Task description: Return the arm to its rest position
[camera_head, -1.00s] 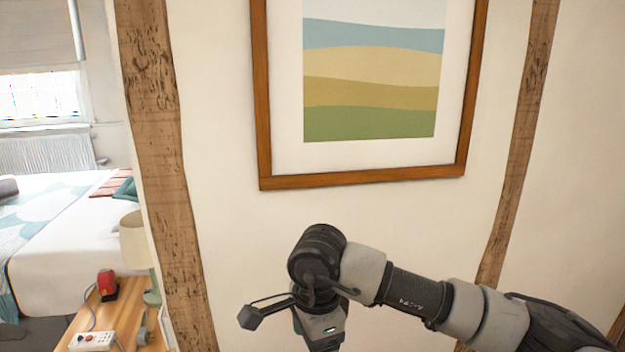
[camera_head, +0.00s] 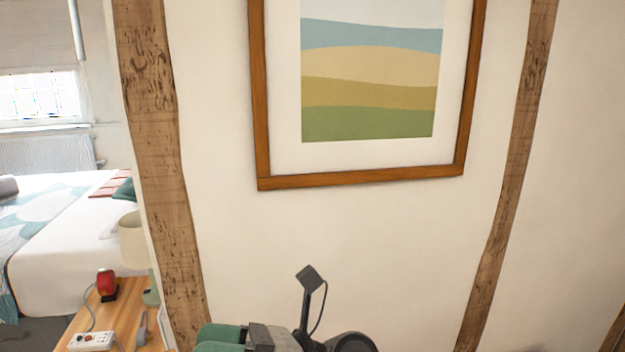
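My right gripper (camera_head: 222,339) is at the bottom edge of the head view, in front of the wall. Its dark wrist with a small camera on a stalk shows beside it, and green parts show at its left end. The lower part is cut off by the picture edge, so I cannot tell whether its fingers are open or shut. Nothing held can be made out. My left gripper is not in view.
A framed landscape picture (camera_head: 264,120) hangs on the white wall between timber posts. At left, a wooden bedside table (camera_head: 122,312) bears a lamp (camera_head: 133,240), a red object (camera_head: 107,284) and a power strip (camera_head: 90,341). A bed (camera_head: 75,245) stands behind it.

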